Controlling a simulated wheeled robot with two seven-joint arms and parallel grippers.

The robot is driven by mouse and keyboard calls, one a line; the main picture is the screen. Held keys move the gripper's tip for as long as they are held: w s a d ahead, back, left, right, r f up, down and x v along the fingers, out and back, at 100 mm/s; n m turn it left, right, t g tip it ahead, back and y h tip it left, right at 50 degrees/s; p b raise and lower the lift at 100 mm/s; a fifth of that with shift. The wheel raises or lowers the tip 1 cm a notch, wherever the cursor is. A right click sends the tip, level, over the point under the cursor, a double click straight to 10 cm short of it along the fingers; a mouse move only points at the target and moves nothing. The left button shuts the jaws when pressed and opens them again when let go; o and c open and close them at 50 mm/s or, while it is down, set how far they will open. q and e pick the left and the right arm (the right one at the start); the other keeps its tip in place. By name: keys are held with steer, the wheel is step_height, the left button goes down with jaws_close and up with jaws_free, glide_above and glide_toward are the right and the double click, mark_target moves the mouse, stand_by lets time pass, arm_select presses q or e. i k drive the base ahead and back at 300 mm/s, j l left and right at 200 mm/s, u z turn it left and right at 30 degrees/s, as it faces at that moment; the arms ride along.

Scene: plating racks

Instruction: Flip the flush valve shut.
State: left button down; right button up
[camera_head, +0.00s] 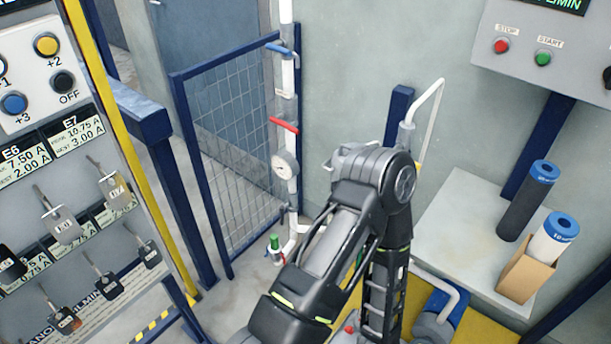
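A white vertical pipe (287,88) stands by the mesh gate and carries several valves. A blue lever (280,49) sits high on it and points left, slightly tilted. A red lever (284,125) lies across it lower down, slightly tilted. A green-handled valve (275,247) sits near the floor at the pipe's foot. I cannot read a label showing which is the flush valve. My dark arm rises in the middle, in front of the lower pipework and to the right of the levers. Neither gripper shows in this view.
A round gauge (285,165) sits below the red lever. A blue-framed mesh gate (228,150) stands left of the pipe. A tagged panel (75,240) fills the left side. A grey bench (463,245) at right holds two cylinders, below a control box (560,55).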

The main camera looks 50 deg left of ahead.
mark_target(281, 208)
steer(key=j+u, duration=0.15)
steer(key=u, duration=1.8)
